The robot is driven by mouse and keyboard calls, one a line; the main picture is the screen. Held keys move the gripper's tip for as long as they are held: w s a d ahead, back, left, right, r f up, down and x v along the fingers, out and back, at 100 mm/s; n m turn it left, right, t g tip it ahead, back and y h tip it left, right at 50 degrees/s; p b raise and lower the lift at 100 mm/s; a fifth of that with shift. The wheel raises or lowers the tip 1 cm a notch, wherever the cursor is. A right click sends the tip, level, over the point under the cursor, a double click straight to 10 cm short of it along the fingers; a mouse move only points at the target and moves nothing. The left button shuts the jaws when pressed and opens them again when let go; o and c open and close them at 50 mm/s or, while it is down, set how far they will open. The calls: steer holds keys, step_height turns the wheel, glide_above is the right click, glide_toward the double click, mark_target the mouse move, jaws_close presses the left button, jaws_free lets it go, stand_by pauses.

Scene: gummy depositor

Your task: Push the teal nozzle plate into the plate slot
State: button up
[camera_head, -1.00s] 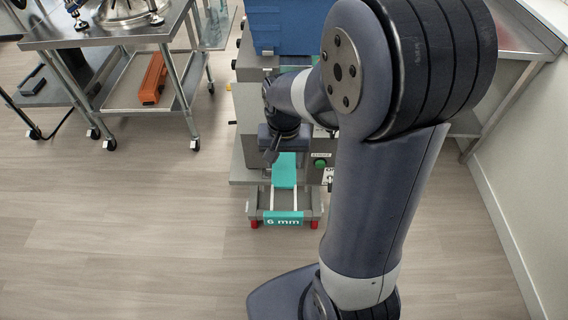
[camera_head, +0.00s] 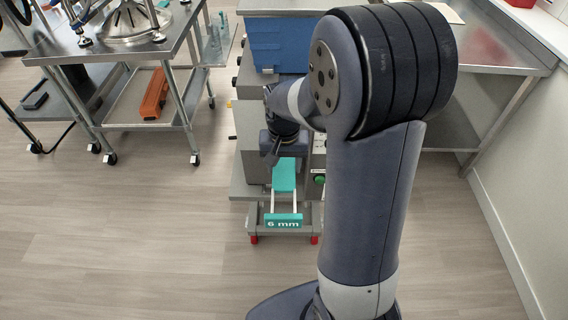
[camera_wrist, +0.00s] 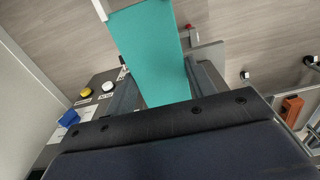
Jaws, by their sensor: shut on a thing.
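The teal nozzle plate (camera_head: 284,176) lies in line with the front of the grey depositor machine (camera_head: 250,130). Two pale rods run from it to a teal front bar marked "6 mm" (camera_head: 283,220). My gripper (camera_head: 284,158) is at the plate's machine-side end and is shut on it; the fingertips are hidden. In the wrist view, the plate (camera_wrist: 150,50) stretches away from under the dark gripper body. The plate slot is hidden behind my gripper and arm.
A green button (camera_head: 319,180) is on the machine front, right of the plate. A blue bin (camera_head: 278,45) sits on top. A steel cart (camera_head: 110,50) with an orange case (camera_head: 155,93) stands at left. A steel table (camera_head: 500,50) is at right. The floor in front is clear.

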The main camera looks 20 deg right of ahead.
steer(key=shift+w+d+r+p, duration=0.1)
steer(key=shift+w+d+p, duration=0.6)
steer(key=shift+w, duration=1.65)
steer(key=shift+w+d+f+p, duration=0.1)
steer(key=shift+w+d+p, duration=0.55)
steer(key=shift+w, duration=1.65)
steer(key=shift+w+d+r+p, duration=0.1)
steer(key=shift+w+d+p, duration=0.6)
steer(key=shift+w, duration=1.65)
steer(key=shift+s+d+b, duration=0.1)
steer(key=shift+d+b, duration=0.05)
steer(key=shift+b, duration=0.2)
